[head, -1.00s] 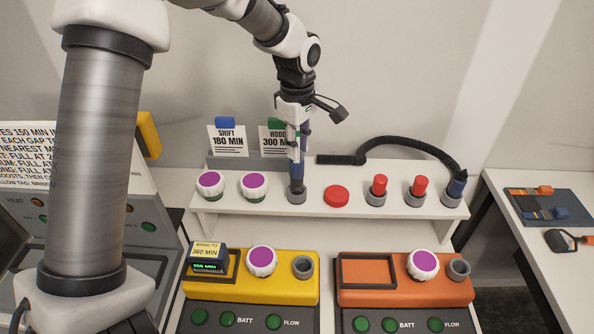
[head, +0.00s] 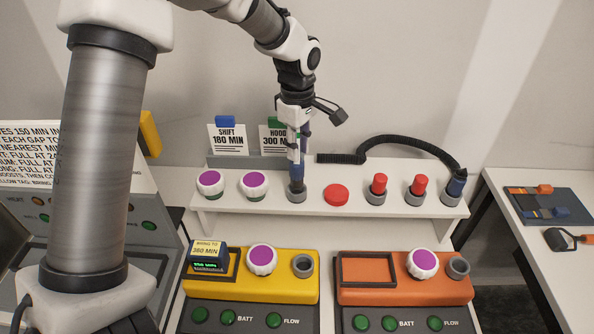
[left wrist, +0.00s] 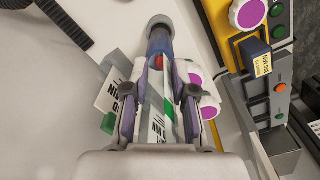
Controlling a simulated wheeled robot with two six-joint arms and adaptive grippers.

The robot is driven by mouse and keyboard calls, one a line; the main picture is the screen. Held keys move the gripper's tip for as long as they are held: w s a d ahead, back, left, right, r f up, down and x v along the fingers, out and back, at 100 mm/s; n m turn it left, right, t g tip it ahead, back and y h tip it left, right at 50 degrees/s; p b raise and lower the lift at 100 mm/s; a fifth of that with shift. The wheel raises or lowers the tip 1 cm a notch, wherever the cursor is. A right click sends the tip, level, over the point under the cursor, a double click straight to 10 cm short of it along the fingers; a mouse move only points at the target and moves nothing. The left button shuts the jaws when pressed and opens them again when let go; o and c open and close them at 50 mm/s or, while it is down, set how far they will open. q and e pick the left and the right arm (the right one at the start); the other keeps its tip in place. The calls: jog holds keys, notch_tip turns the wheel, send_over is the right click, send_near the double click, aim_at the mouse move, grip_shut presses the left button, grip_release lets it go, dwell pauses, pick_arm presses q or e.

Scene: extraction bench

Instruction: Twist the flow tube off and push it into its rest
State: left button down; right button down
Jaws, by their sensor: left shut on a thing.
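The flow tube (left wrist: 156,75) is a clear tube with a blue end and a red piece inside. My left gripper (head: 298,150) is shut on it, pointing down over the white shelf. The tube stands about upright, its blue lower end (head: 296,184) at a grey ring socket (head: 297,196) on the shelf. In the left wrist view the blue end meets the grey ring (left wrist: 159,22), and the fingers (left wrist: 160,95) lie on either side of the tube. How deep the tube sits is hidden. My right gripper is not in view.
The white shelf (head: 325,212) also holds purple-topped knobs (head: 255,182), a red disc (head: 336,194), red plugs (head: 379,184) and a black hose (head: 410,143). In front stand a yellow unit (head: 225,288) and an orange unit (head: 400,292), each with an empty grey socket (head: 303,265).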

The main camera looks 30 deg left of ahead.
pick_arm(q)
jog(key=shift+f+b, duration=0.85)
jog(key=shift+f, duration=1)
jog(key=c, duration=0.9)
grip_release()
jog(key=shift+o, duration=0.2)
jog(key=shift+r, duration=0.1)
notch_tip(320, 180, up, 11)
jog(key=shift+s+r, duration=0.1)
jog(key=shift+r, duration=0.35)
jog(key=shift+a, duration=0.1)
